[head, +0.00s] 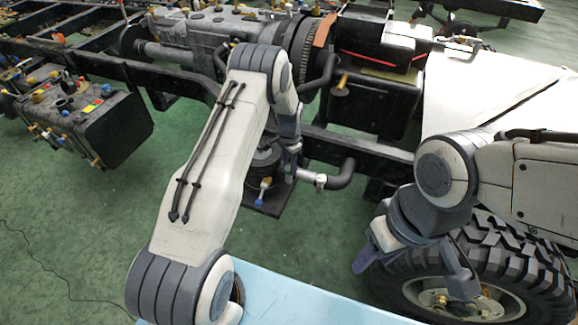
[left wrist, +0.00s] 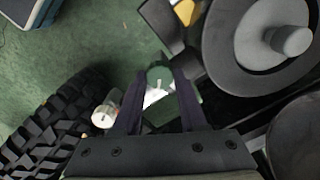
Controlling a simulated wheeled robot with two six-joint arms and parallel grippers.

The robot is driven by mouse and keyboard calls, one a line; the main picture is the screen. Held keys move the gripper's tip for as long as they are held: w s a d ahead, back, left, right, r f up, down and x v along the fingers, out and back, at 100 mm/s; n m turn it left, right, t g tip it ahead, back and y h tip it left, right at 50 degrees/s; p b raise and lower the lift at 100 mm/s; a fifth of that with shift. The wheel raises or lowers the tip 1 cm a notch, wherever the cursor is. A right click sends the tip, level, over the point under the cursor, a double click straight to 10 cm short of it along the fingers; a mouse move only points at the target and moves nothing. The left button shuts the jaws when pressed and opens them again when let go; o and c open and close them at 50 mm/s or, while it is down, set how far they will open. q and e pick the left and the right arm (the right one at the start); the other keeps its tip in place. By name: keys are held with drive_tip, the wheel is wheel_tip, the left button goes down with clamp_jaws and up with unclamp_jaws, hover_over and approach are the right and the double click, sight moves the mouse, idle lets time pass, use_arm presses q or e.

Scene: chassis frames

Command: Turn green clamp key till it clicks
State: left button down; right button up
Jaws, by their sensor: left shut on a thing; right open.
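The green clamp key (left wrist: 158,74) shows in the left wrist view as a rounded green piece between the tips of my left gripper (left wrist: 158,92). The two dark fingers are shut on it, and pale and green parts show just below it. In the head view my left gripper (head: 291,170) points down beside the chassis rail, close to a silver hose fitting (head: 320,181). I cannot make out the key there, as the gripper and arm cover that spot. My right gripper (head: 418,268) is open and empty in front of the tyre.
A black rail (head: 345,146) runs behind my left gripper. A bent hose (head: 342,175) is to its right, and a blue-capped fitting (head: 264,184) to its left. A large tyre (head: 520,262) stands at right. Open green floor (head: 80,235) lies at left.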

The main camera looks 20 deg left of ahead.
idle(0.5)
use_arm(q)
drive_tip(key=shift+c, duration=2.3)
unclamp_jaws()
wheel_tip(320, 180, up, 11)
drive_tip(key=shift+f+b, duration=0.2)
drive_tip(key=shift+b, duration=0.25)
